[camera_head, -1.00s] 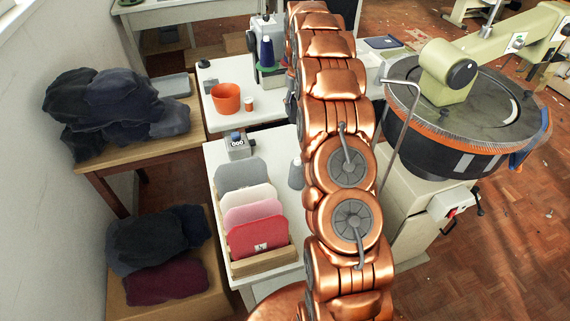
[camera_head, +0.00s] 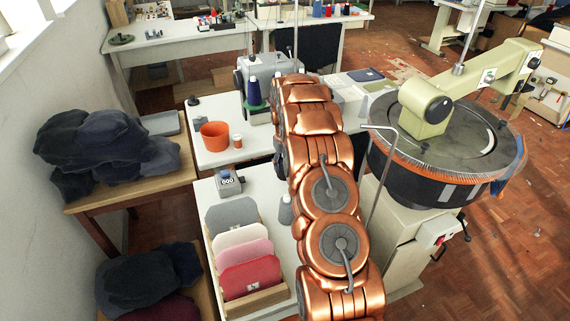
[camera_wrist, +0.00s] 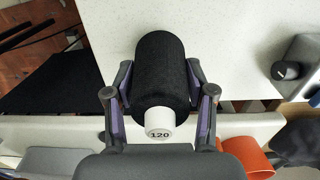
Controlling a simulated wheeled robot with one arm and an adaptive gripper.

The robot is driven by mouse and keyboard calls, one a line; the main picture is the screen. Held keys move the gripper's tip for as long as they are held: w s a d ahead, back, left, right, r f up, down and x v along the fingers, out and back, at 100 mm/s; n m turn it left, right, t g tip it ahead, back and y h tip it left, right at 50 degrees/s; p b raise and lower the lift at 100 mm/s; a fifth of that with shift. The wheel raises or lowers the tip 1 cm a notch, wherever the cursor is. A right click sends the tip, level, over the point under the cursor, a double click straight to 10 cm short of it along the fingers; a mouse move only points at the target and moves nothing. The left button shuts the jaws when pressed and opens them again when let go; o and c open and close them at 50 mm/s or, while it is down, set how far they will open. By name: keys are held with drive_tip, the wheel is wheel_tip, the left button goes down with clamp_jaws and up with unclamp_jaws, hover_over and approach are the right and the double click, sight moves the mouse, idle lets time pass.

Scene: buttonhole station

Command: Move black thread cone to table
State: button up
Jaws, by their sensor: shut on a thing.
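The black thread cone (camera_wrist: 160,75) is in my gripper (camera_wrist: 160,90), seen in the wrist view. The gripper's fingers are shut on it from both sides. The cone's white end, marked 120 (camera_wrist: 159,132), points toward the wrist. A white speckled table top (camera_wrist: 228,45) shows behind the cone in the wrist view; I cannot tell whether the cone touches it. In the head view my copper arm hides the gripper and the cone.
An orange pot (camera_head: 214,136), a sewing machine (camera_head: 267,72) and a counter (camera_head: 229,182) stand left of my arm. A box of coloured panels (camera_head: 257,301) is nearer. A round linking machine (camera_head: 440,150) stands right. A back table (camera_head: 185,46) holds small items.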

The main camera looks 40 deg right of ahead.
drive_tip(key=shift+f, duration=0.1)
drive_tip(key=o, duration=1.2)
